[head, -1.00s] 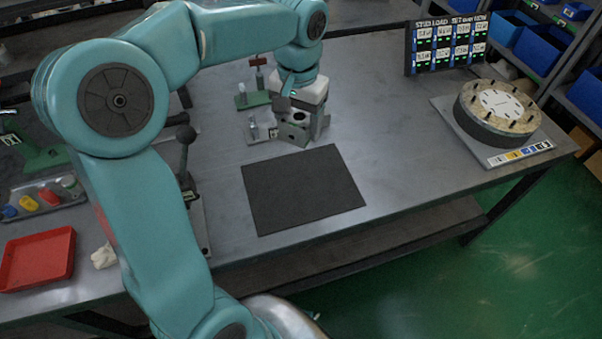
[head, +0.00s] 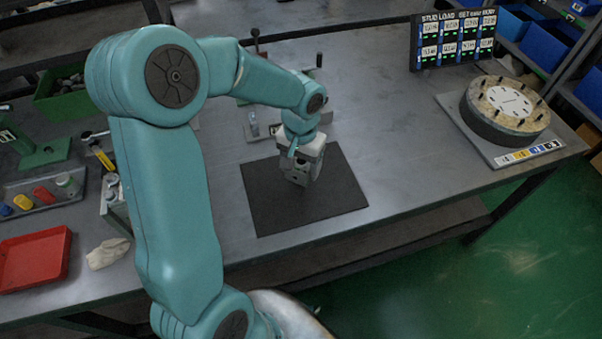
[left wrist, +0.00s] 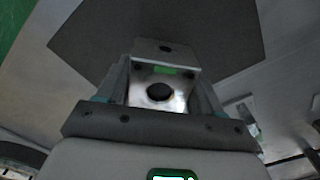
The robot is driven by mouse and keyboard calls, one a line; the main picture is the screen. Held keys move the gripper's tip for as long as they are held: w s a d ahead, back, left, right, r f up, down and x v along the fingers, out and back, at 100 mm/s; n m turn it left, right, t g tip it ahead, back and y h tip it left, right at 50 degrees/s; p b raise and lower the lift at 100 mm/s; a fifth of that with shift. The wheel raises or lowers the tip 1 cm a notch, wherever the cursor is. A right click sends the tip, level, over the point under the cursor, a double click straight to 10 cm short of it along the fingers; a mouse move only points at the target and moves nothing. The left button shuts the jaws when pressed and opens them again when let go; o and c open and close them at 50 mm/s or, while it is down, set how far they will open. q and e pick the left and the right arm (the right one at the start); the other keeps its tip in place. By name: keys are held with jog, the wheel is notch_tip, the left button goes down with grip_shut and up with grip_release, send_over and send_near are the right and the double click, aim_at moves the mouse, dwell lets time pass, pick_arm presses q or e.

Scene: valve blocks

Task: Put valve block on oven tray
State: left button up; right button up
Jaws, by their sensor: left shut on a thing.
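My left gripper (head: 300,172) is over the dark flat square that looks like the oven tray (head: 262,208), near its middle. It is shut on a grey metal valve block (left wrist: 158,90), which shows between the fingers in the left wrist view with a round dark hole and a small green label. In the head view the block is mostly hidden by the fingers. I cannot tell whether it touches the tray. The tray also shows in the left wrist view (left wrist: 95,40). My right gripper is not in view.
A round drum with pegs (head: 505,108) stands on a plate at the right, with a display board (head: 452,40) behind. A red tray (head: 35,258), a white cloth (head: 108,254) and a green bin (head: 62,95) are at the left. The table right of the dark tray is clear.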

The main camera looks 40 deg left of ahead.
aim_at(301, 176)
pick_arm(q)
notch_tip(301, 176, down, 4)
jog(key=shift+d+r, duration=0.1)
jog(key=shift+r, duration=0.05)
jog(key=shift+w+f, duration=0.1)
jog(key=shift+f, duration=0.25)
jog(key=shift+b, duration=0.3)
jog(key=o, duration=1.4)
jog(key=shift+f, duration=0.1)
